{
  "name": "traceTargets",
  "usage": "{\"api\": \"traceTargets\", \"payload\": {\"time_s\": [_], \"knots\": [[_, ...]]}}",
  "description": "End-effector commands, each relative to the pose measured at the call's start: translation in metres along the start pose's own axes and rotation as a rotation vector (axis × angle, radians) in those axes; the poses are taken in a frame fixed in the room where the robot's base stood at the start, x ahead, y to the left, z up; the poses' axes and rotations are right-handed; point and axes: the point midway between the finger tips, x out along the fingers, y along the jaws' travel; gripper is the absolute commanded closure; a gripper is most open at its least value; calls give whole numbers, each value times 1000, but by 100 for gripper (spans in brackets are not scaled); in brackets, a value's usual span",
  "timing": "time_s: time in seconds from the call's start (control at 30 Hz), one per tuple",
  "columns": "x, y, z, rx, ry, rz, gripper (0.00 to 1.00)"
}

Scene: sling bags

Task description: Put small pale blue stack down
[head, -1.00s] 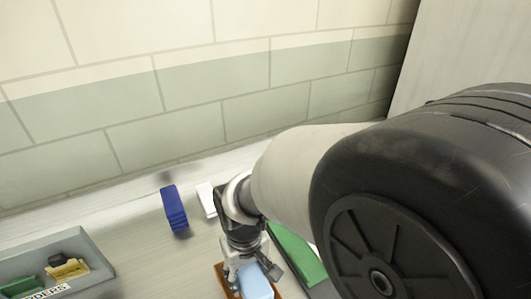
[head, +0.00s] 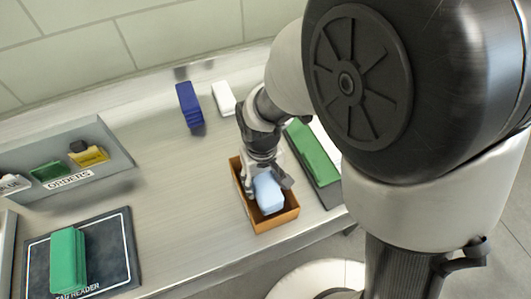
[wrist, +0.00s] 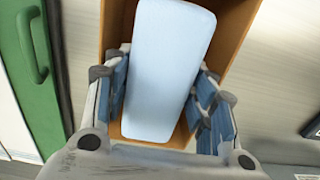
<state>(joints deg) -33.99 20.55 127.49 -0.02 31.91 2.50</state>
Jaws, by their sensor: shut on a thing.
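The small pale blue stack (head: 268,194) is a rounded block inside the outline of an open brown wooden tray (head: 262,225). My gripper (head: 267,178) reaches down over the tray and is shut on the stack. In the wrist view the stack (wrist: 168,65) lies lengthwise between my two blue-padded fingers, slightly tilted, with the tray walls (wrist: 236,28) on both sides. I cannot tell whether its underside touches the tray floor.
A green stack (head: 312,152) on a dark tray stands close on the right. A dark blue stack (head: 188,103) and a white one (head: 224,98) lie behind. A grey orders bin (head: 118,160) and a reader pad with a green stack (head: 68,260) are left. The middle counter is clear.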

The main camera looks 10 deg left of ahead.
Motion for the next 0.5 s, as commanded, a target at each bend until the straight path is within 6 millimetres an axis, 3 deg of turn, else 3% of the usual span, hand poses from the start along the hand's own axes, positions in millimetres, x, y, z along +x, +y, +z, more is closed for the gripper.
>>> {"api": "traceTargets", "payload": {"time_s": [0.33, 0.37, 0.5], "knots": [[9, 0, 0, 0, -1, 0, 77], [8, 0, 0, 0, -1, 0, 48], [8, 0, 0, 0, -1, 0, 40]]}}
